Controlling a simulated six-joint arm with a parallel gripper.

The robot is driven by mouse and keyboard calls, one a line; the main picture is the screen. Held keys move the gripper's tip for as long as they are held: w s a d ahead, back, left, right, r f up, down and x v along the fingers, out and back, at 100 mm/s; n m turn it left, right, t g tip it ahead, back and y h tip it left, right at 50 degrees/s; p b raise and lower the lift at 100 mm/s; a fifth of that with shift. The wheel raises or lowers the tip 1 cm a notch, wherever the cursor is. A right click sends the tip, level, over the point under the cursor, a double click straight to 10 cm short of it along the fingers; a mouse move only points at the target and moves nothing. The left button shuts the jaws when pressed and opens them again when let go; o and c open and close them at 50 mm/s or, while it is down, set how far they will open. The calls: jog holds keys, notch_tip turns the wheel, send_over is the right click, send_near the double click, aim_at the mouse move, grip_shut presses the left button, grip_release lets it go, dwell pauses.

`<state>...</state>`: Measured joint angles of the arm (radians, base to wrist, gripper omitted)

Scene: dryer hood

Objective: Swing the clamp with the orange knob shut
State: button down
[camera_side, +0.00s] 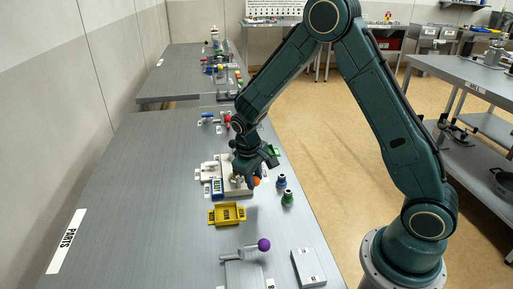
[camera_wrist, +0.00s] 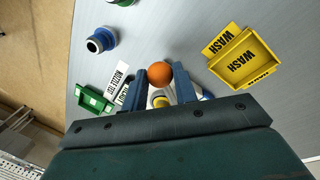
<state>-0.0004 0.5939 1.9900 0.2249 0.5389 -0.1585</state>
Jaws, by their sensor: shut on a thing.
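The orange knob (camera_wrist: 160,76) shows in the wrist view between the two blue fingers of my gripper (camera_wrist: 157,84). In the side view, the orange knob (camera_side: 256,181) peeks out just below my gripper (camera_side: 249,179), at the right side of a white fixture (camera_side: 209,172). My gripper is shut on the knob. The clamp's arm and pivot are mostly hidden by my gripper, so its angle cannot be told. A white part with a yellow and blue patch (camera_wrist: 160,99) shows between the fingers, below the knob.
A yellow WASH tray (camera_wrist: 247,58) lies close by, in front of the fixture in the side view. A green tray (camera_wrist: 95,100) and blue and green round pieces (camera_side: 281,181) sit near the table edge. The table's left is clear.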

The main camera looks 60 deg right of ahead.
jog(key=a+m, duration=0.1)
jog(key=m, duration=0.1)
jog(key=shift+a+m, duration=0.15)
jog(key=shift+m, duration=0.15)
jog(key=m, duration=0.1)
jog(key=a+m+g, duration=0.1)
jog(key=m, duration=0.1)
jog(key=shift+w+a, duration=0.2)
jog(key=shift+a, duration=0.1)
jog(key=m, duration=0.2)
jog(key=a+m, duration=0.1)
jog(key=m, duration=0.1)
jog(key=shift+w+a+g+y, duration=0.2)
jog(key=shift+w+g+y, duration=0.1)
jog(key=shift+w, duration=0.1)
jog(key=shift+w+a+r+m, duration=0.1)
jog(key=shift+w+a+m, duration=0.25)
jog(key=shift+m, duration=0.65)
jog(key=c, duration=1.1)
grip_release()
jog(key=shift+r, duration=0.1)
notch_tip(320, 180, up, 13)
jog(key=w+a, duration=0.1)
jog(key=w, duration=0.1)
jog(key=shift+a+r, duration=0.15)
jog(key=shift+a, duration=0.1)
